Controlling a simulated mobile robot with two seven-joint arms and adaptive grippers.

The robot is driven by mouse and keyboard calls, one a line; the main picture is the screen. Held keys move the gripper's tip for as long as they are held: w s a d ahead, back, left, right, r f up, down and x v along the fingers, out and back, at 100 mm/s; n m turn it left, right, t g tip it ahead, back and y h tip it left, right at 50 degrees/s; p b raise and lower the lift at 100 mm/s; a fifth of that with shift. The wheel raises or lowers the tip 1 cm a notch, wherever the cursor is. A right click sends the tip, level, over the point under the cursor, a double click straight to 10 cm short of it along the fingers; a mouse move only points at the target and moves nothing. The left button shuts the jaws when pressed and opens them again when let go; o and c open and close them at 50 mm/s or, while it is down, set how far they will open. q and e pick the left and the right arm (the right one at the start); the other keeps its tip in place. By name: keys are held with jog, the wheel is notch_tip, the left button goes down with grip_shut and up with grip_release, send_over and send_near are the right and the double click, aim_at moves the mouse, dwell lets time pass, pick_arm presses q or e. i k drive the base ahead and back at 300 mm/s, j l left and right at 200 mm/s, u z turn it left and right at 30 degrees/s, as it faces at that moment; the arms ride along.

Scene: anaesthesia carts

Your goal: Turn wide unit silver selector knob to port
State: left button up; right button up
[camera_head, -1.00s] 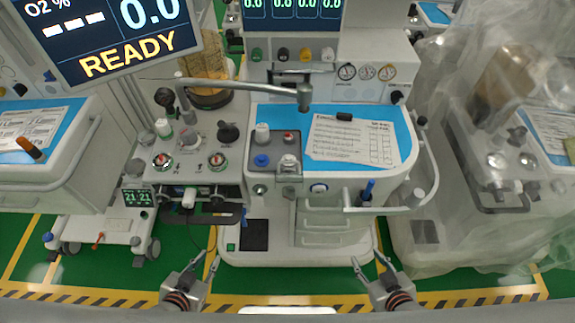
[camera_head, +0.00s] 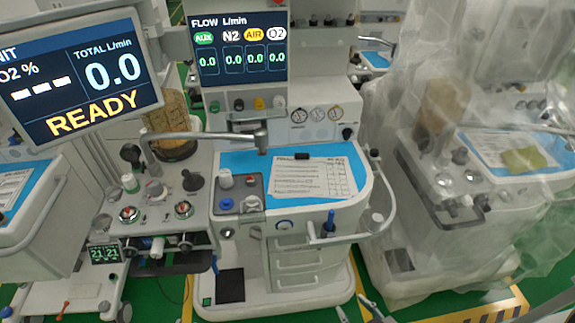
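The wide unit appears to be the central anaesthesia cart (camera_head: 315,260), with a blue worktop and a four-column flow screen. Its small grey control panel (camera_head: 238,218) carries a pale silver knob (camera_head: 251,203), a blue knob (camera_head: 226,204), a white knob (camera_head: 225,180) and a red-topped knob (camera_head: 251,181). I cannot tell which is the selector, nor read port markings. My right gripper (camera_head: 351,304) is at the bottom edge, partly cut off, fingers apart and empty, well below the knobs. My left gripper is out of view.
A bent metal arm (camera_head: 205,136) reaches over the panels. A READY monitor (camera_head: 85,80) overhangs at upper left. A paper sheet (camera_head: 314,179) lies on the worktop. A plastic-draped cart (camera_head: 470,190) stands at right. Green floor shows at the front.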

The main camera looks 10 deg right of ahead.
aim_at(254, 232)
jog(key=k+l, duration=0.2)
jog(key=k, duration=0.15)
jog(key=k+l, duration=0.2)
jog(key=k, duration=0.15)
jog(key=k+l, duration=0.15)
jog(key=k, duration=0.2)
